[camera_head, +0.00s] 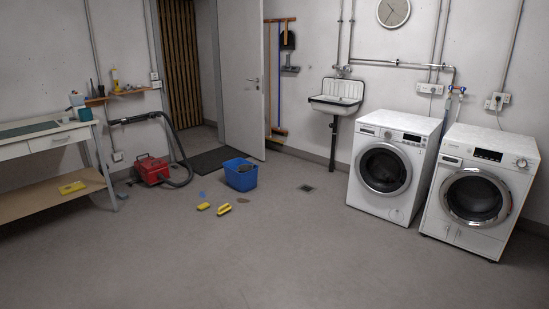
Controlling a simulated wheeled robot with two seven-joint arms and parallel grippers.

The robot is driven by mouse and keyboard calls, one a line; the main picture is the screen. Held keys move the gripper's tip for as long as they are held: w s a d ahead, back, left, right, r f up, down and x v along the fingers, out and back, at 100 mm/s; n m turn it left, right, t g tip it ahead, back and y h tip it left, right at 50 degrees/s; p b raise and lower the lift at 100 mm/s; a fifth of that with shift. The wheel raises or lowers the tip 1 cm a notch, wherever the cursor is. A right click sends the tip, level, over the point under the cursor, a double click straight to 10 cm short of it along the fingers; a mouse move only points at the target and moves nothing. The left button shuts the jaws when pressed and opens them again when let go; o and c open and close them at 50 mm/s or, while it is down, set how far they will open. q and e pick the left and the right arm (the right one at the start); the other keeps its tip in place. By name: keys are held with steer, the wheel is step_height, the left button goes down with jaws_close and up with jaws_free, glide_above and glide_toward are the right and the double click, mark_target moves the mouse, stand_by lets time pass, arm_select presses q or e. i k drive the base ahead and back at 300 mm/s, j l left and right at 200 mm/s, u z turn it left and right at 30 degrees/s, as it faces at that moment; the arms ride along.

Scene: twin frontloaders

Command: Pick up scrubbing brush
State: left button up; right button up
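Two small yellow items lie on the grey floor in front of a blue bucket (240,178). The right one (224,209) has a handle-like shape and looks like a scrubbing brush. The left one (203,206) is smaller and blocky, and I cannot tell whether it is a brush or a sponge. Both are small in the head view and lie apart from each other. Neither of my grippers is in view.
A red vacuum cleaner (151,169) with a black hose stands left of the bucket. A workbench (62,141) is at the left. Two white washing machines (391,168) (479,192) stand at the right, with a sink (336,98) behind. The front floor is clear.

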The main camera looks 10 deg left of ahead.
mark_target(221, 212)
steer(key=i+j+u, duration=0.25)
steer(key=i, duration=1.15)
steer(key=i+l+u, duration=0.25)
steer(key=i, duration=1.1)
